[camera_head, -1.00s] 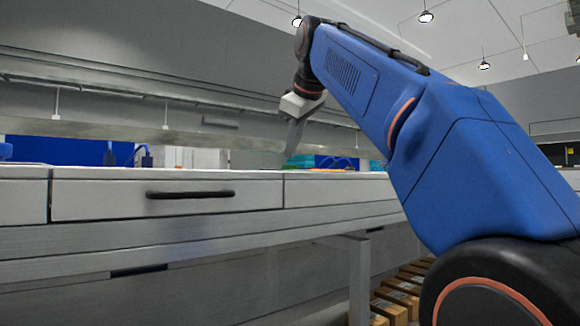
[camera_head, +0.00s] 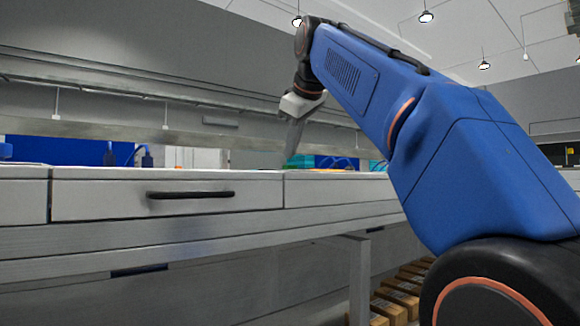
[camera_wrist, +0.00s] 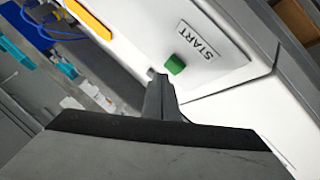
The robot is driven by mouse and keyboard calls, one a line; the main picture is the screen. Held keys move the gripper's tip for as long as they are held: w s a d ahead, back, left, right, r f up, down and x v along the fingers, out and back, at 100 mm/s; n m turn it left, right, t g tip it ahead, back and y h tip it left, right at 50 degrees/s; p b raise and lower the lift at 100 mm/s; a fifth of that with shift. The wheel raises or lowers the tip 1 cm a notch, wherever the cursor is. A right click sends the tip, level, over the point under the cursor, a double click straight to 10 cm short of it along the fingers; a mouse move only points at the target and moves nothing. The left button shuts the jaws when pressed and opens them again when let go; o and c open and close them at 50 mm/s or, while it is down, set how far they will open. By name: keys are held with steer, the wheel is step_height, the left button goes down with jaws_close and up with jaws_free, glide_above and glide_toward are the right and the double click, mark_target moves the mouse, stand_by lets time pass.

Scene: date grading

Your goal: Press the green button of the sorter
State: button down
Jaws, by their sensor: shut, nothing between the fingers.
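The green button (camera_wrist: 175,64) sits on a white panel of the sorter (camera_wrist: 222,48), beside a label reading START. It shows in the wrist view, upper middle. My gripper (camera_wrist: 160,80) is shut and empty, its fingertips just left of and below the button in that picture. I cannot tell whether they touch it. In the head view my gripper (camera_head: 290,155) points down over the bench at the middle. The button cannot be made out in the head view.
A white drawer (camera_head: 100,200) with a dark handle fronts the bench. A teal object (camera_head: 322,162) stands on the bench behind my gripper. In the wrist view an orange-yellow piece (camera_wrist: 88,18) and blue cables (camera_wrist: 25,55) lie to the left. Wooden boxes (camera_head: 395,298) are below the bench.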

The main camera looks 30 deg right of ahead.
steer(key=shift+f, duration=0.15)
stand_by(0.4)
steer(key=shift+f, duration=0.3)
